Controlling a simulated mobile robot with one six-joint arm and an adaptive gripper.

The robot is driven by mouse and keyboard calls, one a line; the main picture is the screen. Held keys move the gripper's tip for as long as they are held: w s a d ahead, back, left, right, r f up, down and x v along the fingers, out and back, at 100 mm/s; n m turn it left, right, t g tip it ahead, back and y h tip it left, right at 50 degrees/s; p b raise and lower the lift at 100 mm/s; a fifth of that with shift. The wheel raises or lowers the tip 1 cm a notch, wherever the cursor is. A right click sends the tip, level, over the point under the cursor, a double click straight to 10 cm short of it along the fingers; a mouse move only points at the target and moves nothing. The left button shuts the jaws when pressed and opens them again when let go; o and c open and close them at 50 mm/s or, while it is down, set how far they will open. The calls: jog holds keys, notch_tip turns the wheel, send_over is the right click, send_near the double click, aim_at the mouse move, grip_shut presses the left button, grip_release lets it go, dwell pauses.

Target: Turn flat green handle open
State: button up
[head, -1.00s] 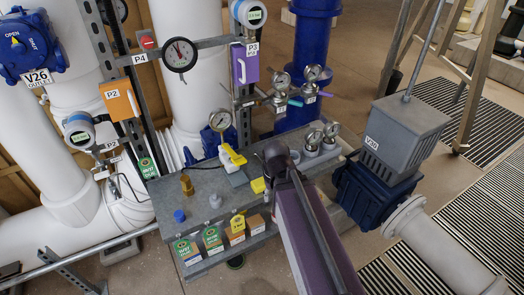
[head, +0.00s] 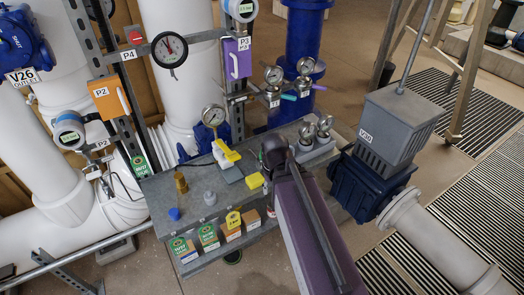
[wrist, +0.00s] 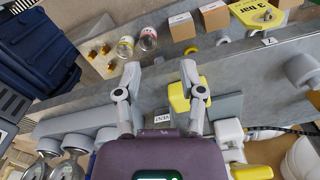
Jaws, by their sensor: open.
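A small flat green-teal handle (head: 289,97) sits on a gauge fitting (head: 272,86) beside the lower edge of the purple P3 plate, behind the grey bench. A similar gauge fitting with a purple handle (head: 318,87) is to its right. My gripper is over the bench, nearer than the green handle; in the head view my arm hides its fingers. In the wrist view my gripper (wrist: 160,72) is open and empty, with its two fingers apart above the bench. The green handle is not seen in the wrist view.
The grey bench (head: 219,216) holds a yellow block (head: 254,180), a yellow-handled valve (head: 228,153), loose fittings and two spare gauges (head: 316,131). A blue-based V20 actuator (head: 375,180) stands close on the right.

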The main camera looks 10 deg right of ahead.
jog(key=w+r+m+p, duration=0.5)
jog(key=w+r+p, duration=1)
jog(key=w, duration=0.1)
jog(key=shift+r+p, duration=0.3)
jog(key=shift+r, duration=0.05)
jog(key=shift+f, duration=0.3)
notch_tip(320, 180, down, 13)
jog(key=b, duration=1.4)
jog(key=shift+f, duration=0.15)
grip_shut()
